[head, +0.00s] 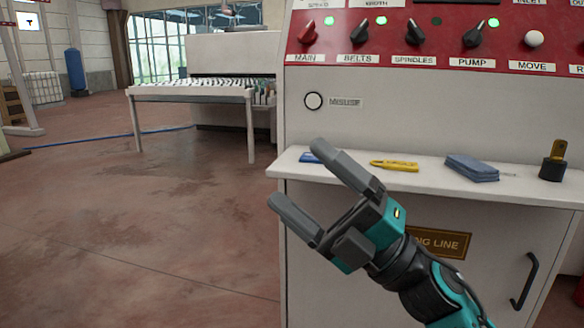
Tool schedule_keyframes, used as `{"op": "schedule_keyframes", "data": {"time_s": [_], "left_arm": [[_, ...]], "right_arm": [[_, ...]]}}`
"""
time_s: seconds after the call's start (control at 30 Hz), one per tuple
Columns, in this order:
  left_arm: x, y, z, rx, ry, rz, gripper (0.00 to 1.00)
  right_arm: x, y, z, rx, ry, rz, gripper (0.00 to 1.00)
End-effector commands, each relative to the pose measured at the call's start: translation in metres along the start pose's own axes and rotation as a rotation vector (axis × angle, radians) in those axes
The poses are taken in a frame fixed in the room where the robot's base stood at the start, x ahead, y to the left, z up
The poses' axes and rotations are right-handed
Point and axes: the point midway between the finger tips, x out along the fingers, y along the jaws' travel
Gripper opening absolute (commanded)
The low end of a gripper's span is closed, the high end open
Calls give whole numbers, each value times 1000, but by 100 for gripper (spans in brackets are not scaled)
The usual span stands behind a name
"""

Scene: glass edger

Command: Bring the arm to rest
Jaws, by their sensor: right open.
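My right gripper (292,190) is in front of the control cabinet (310,240), a little below the level of its shelf. Its two grey fingers are spread apart, with nothing between them. The arm comes in from the lower right and the fingers point up and to the left. The gripper covers part of the cabinet front and part of a brown plate lettered "LINE" (440,243). My left gripper does not show.
On the cabinet's shelf (425,180) lie a yellow tool (394,165), folded blue cloths (472,168) and a dark block with a brass-coloured top (553,162). Above is a red panel (430,40) with knobs. A white roller table (190,92) stands behind.

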Motion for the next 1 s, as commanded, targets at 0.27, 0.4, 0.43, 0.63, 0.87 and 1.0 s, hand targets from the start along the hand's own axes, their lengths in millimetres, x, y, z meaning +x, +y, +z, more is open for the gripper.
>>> {"op": "schedule_keyframes", "data": {"time_s": [0.27,0.4,0.43,0.63,0.87,1.0], "left_arm": [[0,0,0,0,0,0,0],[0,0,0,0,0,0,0],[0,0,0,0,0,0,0],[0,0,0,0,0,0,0],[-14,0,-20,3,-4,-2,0],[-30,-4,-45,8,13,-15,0]], "right_arm": [[-125,-92,50,555,-648,29,90],[-208,-151,39,813,-980,-3,90],[-226,-163,33,865,-1048,-13,90],[-322,-220,-23,1143,-1413,-81,90],[-369,-227,-78,1317,-1652,-137,90],[-360,-204,-76,1298,-1662,-133,90]]}}
